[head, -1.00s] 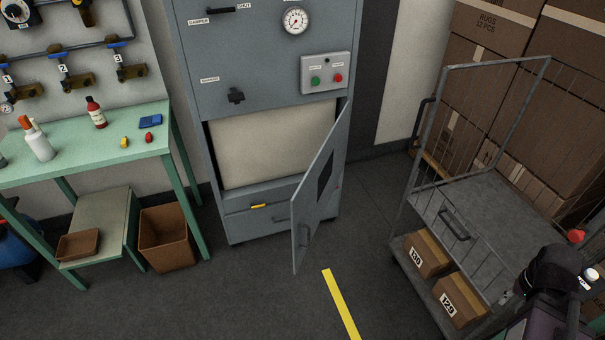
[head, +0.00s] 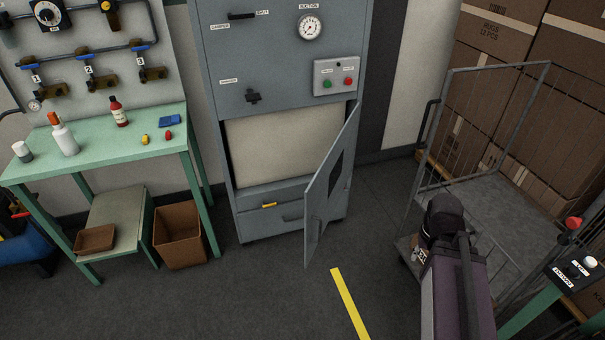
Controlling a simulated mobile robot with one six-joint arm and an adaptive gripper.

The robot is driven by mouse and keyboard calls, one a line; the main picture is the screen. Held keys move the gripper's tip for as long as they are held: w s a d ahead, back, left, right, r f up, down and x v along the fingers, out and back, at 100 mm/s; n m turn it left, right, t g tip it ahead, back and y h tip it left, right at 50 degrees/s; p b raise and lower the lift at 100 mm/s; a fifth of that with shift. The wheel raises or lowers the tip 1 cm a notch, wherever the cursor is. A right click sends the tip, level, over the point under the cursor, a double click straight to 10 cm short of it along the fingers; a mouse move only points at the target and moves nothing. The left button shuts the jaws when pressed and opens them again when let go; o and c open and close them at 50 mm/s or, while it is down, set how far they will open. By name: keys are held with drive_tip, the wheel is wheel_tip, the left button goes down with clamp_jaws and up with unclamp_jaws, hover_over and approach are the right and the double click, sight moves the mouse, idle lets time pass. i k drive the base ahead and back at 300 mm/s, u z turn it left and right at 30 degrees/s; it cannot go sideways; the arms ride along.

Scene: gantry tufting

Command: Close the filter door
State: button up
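The filter door (head: 331,185) is a grey hinged panel with a dark window and a handle on its outer face. It stands wide open, swung out towards me from the right side of the grey filter cabinet (head: 282,80). The cabinet opening shows a pale filter panel (head: 284,146) inside. My arm shows at lower right, a purple and grey link with a dark rounded end, to the right of the door and apart from it. I cannot make out my gripper's fingers against that dark end.
A wire cage trolley (head: 500,65) stands right of the cabinet, partly behind my arm, with stacked cartons (head: 500,40) behind it. A green bench (head: 95,150) with bottles stands left, a brown bin (head: 180,236) beside it. The floor before the door is clear, with a yellow line (head: 349,302).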

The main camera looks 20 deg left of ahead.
sight(323, 195)
drive_tip(key=u, duration=0.4)
drive_tip(key=i, duration=0.95)
drive_tip(key=u, duration=0.45)
drive_tip(key=k, duration=0.2)
drive_tip(key=u, duration=0.05)
